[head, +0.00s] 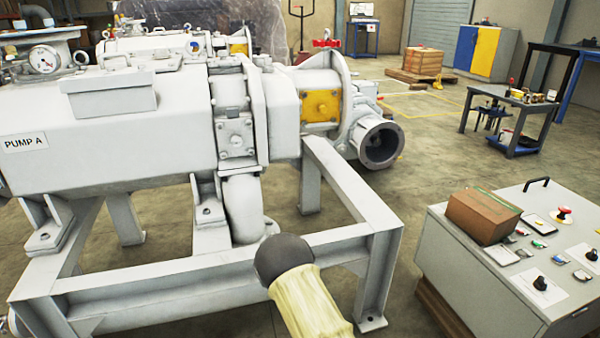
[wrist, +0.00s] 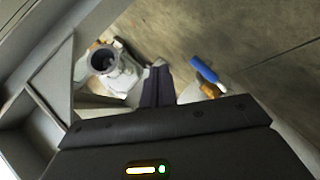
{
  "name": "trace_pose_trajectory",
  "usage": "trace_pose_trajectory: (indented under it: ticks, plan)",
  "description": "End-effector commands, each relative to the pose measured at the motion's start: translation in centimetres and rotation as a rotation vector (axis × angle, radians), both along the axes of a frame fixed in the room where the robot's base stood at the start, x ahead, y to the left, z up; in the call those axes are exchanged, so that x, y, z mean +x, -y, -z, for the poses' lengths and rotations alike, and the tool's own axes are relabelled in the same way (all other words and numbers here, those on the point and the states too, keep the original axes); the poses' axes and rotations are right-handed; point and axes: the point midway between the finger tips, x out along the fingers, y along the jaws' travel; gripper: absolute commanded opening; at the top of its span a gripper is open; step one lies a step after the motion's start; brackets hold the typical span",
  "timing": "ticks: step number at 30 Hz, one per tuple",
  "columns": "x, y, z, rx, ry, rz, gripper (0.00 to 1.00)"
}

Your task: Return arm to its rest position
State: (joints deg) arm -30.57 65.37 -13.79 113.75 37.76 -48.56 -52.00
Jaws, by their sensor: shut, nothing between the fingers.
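My gripper (wrist: 158,72) shows in the wrist view, its dark fingers together and pointing away from the camera above the floor. Nothing is held between them. A part of my arm (head: 305,295), with a dark rounded end and a cream sleeve, shows at the bottom middle of the head view, in front of the pump frame. I cannot make out my gripper in the head view. The grey pump (head: 120,120), labelled PUMP A, fills the left of the head view on its steel frame (head: 350,195).
A control cabinet (head: 480,275) with a brown box (head: 482,215) on top stands at the right. The pump's round open flange (head: 380,143) faces right. A blue-handled item (wrist: 203,68) shows beyond the fingers in the wrist view. Open floor lies between pump and cabinet.

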Motion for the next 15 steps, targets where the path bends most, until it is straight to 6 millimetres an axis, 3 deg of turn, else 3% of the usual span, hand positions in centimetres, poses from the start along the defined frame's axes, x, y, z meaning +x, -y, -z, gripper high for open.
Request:
trace_pose_trajectory:
  ticks: [1, 8, 15]
  plan:
    - [-0.1, 0.4, -1.4, 0.059, -0.019, 0.027, 0.00]
    - [-2.3, 1.3, -6.2, 0.310, -0.139, 0.130, 0.00]
    - [-6.4, 2.5, -11.5, 0.518, -0.263, 0.231, 0.00]
